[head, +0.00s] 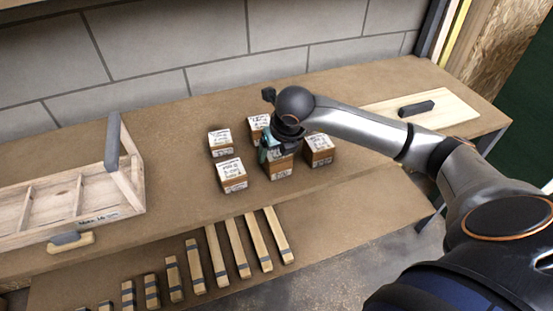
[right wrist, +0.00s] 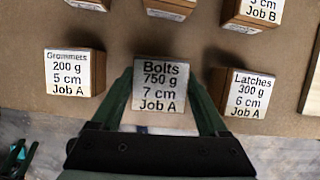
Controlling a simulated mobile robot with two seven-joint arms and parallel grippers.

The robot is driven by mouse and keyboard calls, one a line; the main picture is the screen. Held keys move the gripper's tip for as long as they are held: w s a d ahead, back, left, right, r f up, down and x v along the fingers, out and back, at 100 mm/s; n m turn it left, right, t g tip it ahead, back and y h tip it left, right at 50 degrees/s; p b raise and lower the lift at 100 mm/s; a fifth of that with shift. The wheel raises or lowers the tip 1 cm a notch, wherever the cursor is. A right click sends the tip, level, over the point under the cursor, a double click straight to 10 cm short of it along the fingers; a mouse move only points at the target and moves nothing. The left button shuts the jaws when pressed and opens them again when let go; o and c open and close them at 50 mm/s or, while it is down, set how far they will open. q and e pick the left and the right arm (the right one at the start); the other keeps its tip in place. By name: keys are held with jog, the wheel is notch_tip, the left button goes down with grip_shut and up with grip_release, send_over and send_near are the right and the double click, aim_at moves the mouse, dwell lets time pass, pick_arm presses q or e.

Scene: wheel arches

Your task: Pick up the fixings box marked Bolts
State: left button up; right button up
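The Bolts box (right wrist: 162,84) is a small brown box with a white label on top reading Bolts, 750 g, 7 cm, Job A. It is centred in the right wrist view. In the head view it stands in the front row (head: 279,169), partly hidden by my right gripper. My right gripper (right wrist: 162,75) is open, with one green finger on either side of the box and the tips close to its edges. Firm contact does not show. In the head view the gripper (head: 277,147) is just over the box.
The Grommets box (right wrist: 74,75) is left and the Latches box (right wrist: 246,92) right, close to the fingers. More boxes stand behind. A wooden crate (head: 60,195) is on the left of the bench and a pale board (head: 450,108) on the right. Wooden strips lie on the lower shelf.

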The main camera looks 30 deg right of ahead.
grip_shut()
jog(key=shift+w+r, duration=0.1)
jog(key=shift+r, duration=0.05)
dwell(0.4)
